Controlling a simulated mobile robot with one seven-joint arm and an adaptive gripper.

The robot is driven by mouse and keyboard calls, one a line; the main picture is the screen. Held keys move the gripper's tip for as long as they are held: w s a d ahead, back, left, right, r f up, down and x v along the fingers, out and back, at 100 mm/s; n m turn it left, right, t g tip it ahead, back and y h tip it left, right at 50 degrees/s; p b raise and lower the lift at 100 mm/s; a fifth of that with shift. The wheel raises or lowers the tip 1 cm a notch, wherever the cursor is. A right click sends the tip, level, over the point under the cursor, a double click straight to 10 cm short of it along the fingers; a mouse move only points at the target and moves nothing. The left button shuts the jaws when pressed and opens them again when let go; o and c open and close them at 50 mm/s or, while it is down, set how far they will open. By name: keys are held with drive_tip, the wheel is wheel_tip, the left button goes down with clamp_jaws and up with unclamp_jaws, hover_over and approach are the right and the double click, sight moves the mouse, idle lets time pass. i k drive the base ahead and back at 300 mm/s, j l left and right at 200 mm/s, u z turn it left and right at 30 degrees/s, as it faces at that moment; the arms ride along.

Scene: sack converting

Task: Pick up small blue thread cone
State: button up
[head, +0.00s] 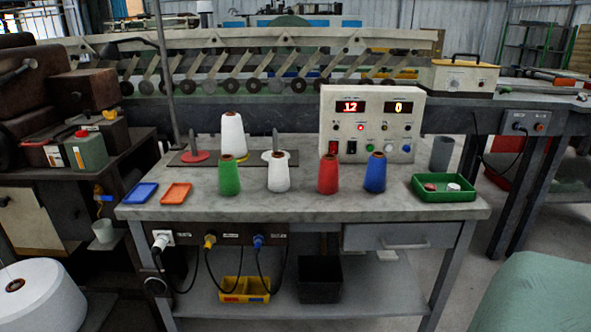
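The small blue thread cone (375,174) stands upright on the grey workbench (300,208), at the right end of a row of small cones. A red cone (328,175) stands to its left, apart from it. A white cone (279,173) and a green cone (229,176) stand further left in the same row. The blue cone stands in front of the right part of the control box (411,111). My gripper is not in view.
A green tray (446,197) with small items lies right of the blue cone. Blue (141,193) and orange (176,193) trays lie at the left. A large white cone (234,134) stands behind the row. The bench's front strip is clear.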

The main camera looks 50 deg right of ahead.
sight(375, 180)
drive_tip(key=z, duration=1.8)
